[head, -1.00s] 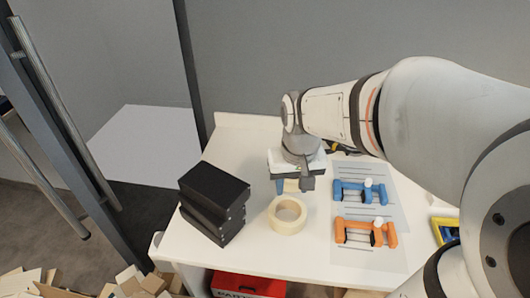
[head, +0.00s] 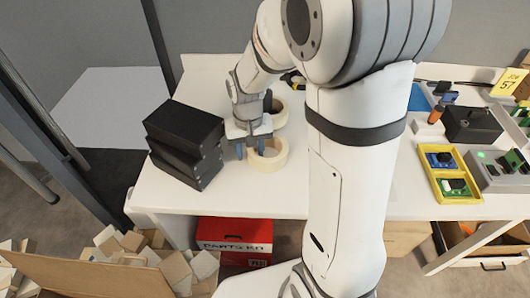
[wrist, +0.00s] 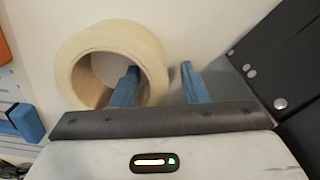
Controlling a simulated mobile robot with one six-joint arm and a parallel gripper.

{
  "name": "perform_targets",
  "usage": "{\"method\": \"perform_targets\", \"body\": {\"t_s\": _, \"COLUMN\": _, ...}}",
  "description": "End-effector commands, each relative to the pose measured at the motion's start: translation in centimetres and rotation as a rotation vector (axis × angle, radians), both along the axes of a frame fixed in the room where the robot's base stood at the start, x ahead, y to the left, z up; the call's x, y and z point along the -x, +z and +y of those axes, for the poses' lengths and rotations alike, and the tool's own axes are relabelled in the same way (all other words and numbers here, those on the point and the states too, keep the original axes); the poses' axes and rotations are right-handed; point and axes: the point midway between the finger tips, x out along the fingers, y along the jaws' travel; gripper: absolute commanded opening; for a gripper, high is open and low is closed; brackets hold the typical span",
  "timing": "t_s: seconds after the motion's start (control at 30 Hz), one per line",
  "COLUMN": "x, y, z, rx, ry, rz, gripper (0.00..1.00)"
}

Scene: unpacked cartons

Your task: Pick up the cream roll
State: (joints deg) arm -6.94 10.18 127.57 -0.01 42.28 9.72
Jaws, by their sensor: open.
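A cream roll (head: 268,163) lies flat on the white table, right of the black boxes. It also shows in the wrist view (wrist: 120,36), upper left. My gripper (head: 250,150) points down at the roll's left side, with its blue fingers apart. In the wrist view my gripper (wrist: 159,70) has one finger over or in the roll's hole and the other outside its right wall. How deep the fingers reach is unclear. A second cream ring (head: 281,116) sits just behind, partly hidden by my arm.
Stacked black boxes (head: 185,142) stand close on the left. A yellow tray (head: 446,172) and a grey device (head: 497,172) are on the right. A red parts kit box (head: 234,236) is below the table. My arm hides the table's middle.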

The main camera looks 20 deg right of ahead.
Motion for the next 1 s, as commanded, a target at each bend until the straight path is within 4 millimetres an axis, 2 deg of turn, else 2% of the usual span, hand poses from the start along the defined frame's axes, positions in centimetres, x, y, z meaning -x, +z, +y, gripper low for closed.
{"method": "perform_targets", "body": {"t_s": 0.1, "x": -0.01, "y": -0.67, "z": -0.02, "rx": 0.0, "ry": 0.0, "rz": 0.0, "gripper": 0.4}}
{"method": "perform_targets", "body": {"t_s": 0.3, "x": -0.02, "y": -0.63, "z": -0.05, "rx": 0.0, "ry": -0.001, "rz": -0.001, "gripper": 0.4}}
{"method": "perform_targets", "body": {"t_s": 0.8, "x": 0.0, "y": -0.61, "z": -0.09, "rx": 0.0, "ry": -0.002, "rz": -0.001, "gripper": 0.0}}
{"method": "perform_targets", "body": {"t_s": 1.0, "x": -0.02, "y": -0.58, "z": -0.11, "rx": 0.0, "ry": -0.002, "rz": -0.001, "gripper": 0.0}}
